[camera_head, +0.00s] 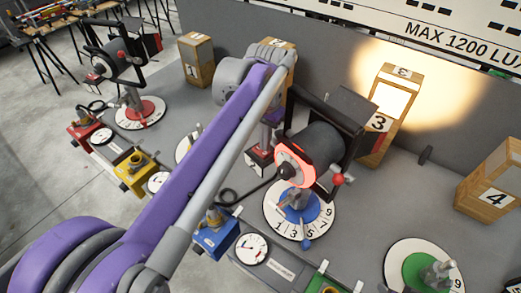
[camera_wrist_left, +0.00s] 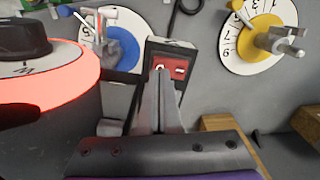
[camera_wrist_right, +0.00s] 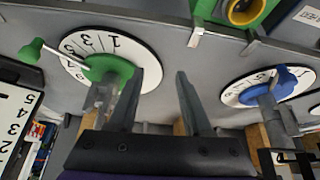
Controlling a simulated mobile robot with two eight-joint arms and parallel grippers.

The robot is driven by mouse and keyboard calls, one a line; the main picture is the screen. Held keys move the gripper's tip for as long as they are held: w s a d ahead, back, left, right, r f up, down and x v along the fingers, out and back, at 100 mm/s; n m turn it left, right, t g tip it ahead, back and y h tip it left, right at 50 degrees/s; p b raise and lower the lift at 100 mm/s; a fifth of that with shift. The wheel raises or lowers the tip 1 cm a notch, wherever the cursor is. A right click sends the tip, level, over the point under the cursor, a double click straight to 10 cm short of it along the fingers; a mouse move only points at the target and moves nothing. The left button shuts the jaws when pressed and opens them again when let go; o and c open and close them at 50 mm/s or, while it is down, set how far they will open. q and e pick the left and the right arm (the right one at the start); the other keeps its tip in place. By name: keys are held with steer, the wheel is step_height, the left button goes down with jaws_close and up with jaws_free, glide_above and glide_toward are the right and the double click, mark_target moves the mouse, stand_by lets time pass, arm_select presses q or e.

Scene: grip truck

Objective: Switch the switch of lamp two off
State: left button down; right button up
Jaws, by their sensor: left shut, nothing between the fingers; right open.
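A small black switch box with a red rocker switch (camera_wrist_left: 180,71) marked O and a dash shows in the left wrist view, between a blue dial (camera_wrist_left: 122,50) and a yellow dial (camera_wrist_left: 255,40). My left gripper (camera_wrist_left: 160,76) is shut and empty, its fingertips at or just in front of the rocker; contact cannot be told. In the head view the switch box (camera_head: 258,160) lies beside the blue-based lamp (camera_head: 312,150), under my left gripper (camera_head: 266,140). No number on the switch box is readable. My right gripper (camera_wrist_right: 168,80) is open and empty near a green dial (camera_wrist_right: 110,68).
Box 3 (camera_head: 378,124) is brightly lit; box 4 (camera_head: 496,198) stands at the right, box 1 (camera_head: 193,74) at the back left. The red-based lamp (camera_head: 125,65) stands at the left. My left arm hides much of the table's middle.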

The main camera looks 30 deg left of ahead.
mark_target(264, 153)
arm_select(q)
steer(key=shift+f+b, duration=0.45)
steer(key=shift+f, duration=0.5)
arm_select(e)
steer(key=shift+s+f, duration=0.25)
steer(key=shift+f, duration=0.4)
steer(key=shift+r, duration=0.1)
arm_select(q)
steer(key=shift+r+p, duration=1.9)
steer(key=shift+r, duration=1.65)
arm_select(e)
steer(key=w+r, duration=0.1)
steer(key=r, duration=0.2)
steer(key=w+r, duration=0.1)
steer(key=r, duration=0.1)
steer(key=shift+w+r, duration=0.15)
steer(key=shift+w, duration=0.15)
arm_select(q)
steer(key=shift+s, duration=0.1)
arm_select(e)
steer(key=shift+s, duration=0.1)
arm_select(q)
steer(key=shift+f, duration=0.1)
